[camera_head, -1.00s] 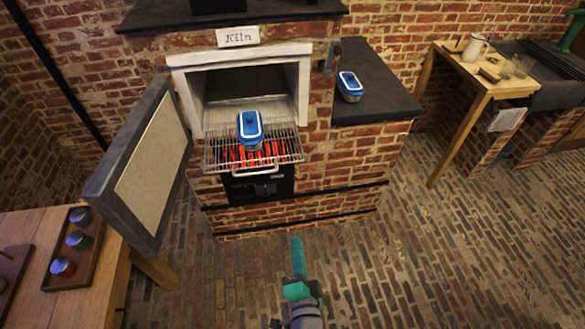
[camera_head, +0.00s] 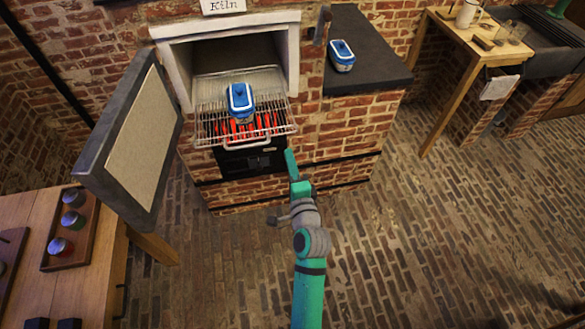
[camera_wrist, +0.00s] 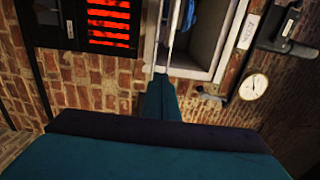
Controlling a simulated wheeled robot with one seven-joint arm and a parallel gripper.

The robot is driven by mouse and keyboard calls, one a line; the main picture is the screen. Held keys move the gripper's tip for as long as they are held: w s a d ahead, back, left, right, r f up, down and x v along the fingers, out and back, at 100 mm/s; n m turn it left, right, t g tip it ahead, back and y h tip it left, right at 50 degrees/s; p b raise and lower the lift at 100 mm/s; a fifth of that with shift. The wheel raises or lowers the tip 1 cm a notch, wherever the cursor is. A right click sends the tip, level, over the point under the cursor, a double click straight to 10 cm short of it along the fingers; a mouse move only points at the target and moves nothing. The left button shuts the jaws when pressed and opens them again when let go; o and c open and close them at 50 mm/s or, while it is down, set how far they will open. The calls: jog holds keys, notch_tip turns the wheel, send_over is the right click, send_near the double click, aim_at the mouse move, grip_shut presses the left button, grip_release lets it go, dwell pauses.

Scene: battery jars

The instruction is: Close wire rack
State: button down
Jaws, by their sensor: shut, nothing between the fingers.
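The wire rack (camera_head: 207,114) is pulled out of the kiln opening (camera_head: 230,55), with its front handle (camera_head: 248,143) over the glowing red heater. A blue-lidded container (camera_head: 240,98) stands on the rack. My gripper (camera_head: 290,156) is shut and empty, just below and to the right of the rack's front right corner in the head view. I cannot tell whether it touches the rack. In the wrist view my gripper (camera_wrist: 159,84) points at the kiln front, and pale rack bars (camera_wrist: 172,35) show close beyond it, edge-on.
The kiln door (camera_head: 135,140) stands open at the left. A second blue-lidded container (camera_head: 342,55) sits on the dark counter (camera_head: 368,60). A wooden table (camera_head: 60,290) with a tray of jars is at lower left. The brick floor (camera_head: 430,240) is clear at right.

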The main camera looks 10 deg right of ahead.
aim_at(282, 131)
jog(key=w, duration=0.7)
jog(key=shift+w, duration=0.4)
